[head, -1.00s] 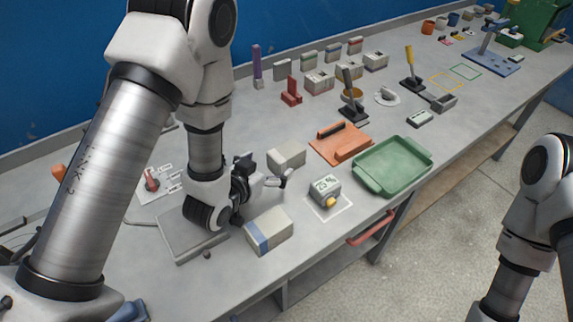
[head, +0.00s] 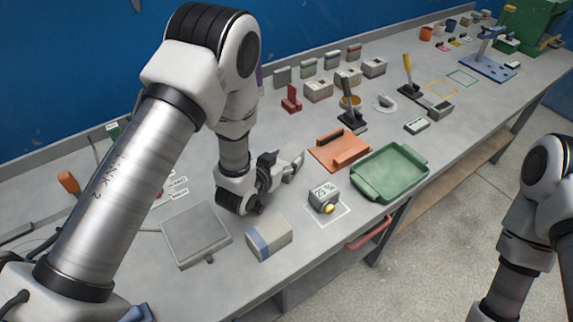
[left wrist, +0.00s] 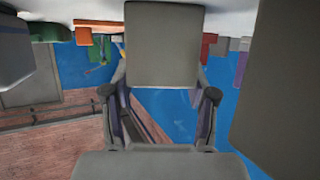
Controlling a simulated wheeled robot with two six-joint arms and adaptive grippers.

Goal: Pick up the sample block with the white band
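A pale grey-beige sample block (head: 293,152) stands on the bench, partly hidden behind my left gripper (head: 279,168). In the left wrist view a plain block face (left wrist: 162,45) is centred ahead, with the fingertips of my left gripper (left wrist: 159,95) apart on either side of its lower edge. I see no grip on it, and I cannot make out a white band. A second block (head: 275,240) with a blue band stands nearer the front edge. My right gripper is out of view.
A grey scale plate (head: 196,234) lies left of the blue-banded block. Several small blocks line the back.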

